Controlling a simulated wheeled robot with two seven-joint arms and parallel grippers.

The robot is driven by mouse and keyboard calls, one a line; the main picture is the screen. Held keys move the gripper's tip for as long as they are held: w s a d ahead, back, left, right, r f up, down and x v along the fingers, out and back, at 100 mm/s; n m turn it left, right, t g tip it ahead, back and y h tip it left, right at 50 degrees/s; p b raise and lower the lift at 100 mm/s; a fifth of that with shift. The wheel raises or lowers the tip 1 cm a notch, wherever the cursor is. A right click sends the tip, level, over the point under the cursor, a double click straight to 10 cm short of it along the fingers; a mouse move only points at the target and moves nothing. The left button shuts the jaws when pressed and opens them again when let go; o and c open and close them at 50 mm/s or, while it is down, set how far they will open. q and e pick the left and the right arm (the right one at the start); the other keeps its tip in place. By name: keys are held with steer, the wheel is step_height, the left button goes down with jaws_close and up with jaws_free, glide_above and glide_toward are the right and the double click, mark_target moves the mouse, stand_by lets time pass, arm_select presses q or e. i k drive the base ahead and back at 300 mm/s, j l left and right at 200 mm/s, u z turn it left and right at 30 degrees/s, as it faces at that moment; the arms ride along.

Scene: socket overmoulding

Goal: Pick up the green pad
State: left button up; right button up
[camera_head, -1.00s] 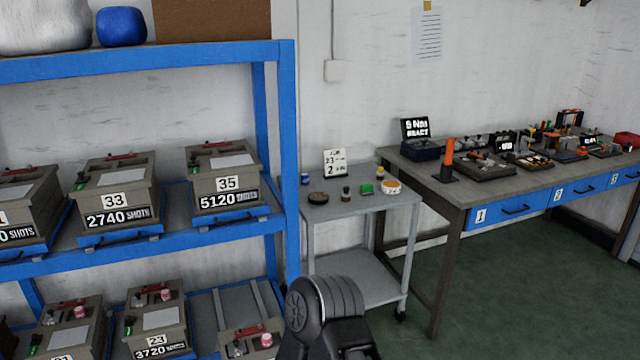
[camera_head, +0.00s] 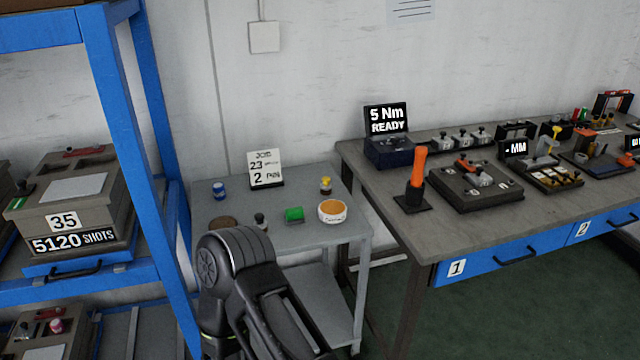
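The green pad (camera_head: 294,214) is a small green block on the top of the grey cart (camera_head: 342,228). It lies between a dark-knobbed stamp-like item (camera_head: 260,221) on its left and a white and orange round dish (camera_head: 332,211) on its right. One of my arms shows at the lower middle, in front of the cart's near edge. I see its dark links but no gripper fingers, and I cannot tell which arm it is. Nothing is seen touching the pad.
On the cart also stand a job card (camera_head: 265,168), a blue tin (camera_head: 219,190), a yellow-topped item (camera_head: 326,185) and a brown disc (camera_head: 223,223). A blue shelf (camera_head: 158,130) with grey boxes is left. A workbench (camera_head: 400,232) with tools is right.

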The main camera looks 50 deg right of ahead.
mark_target(294, 215)
steer(key=l, duration=1.35)
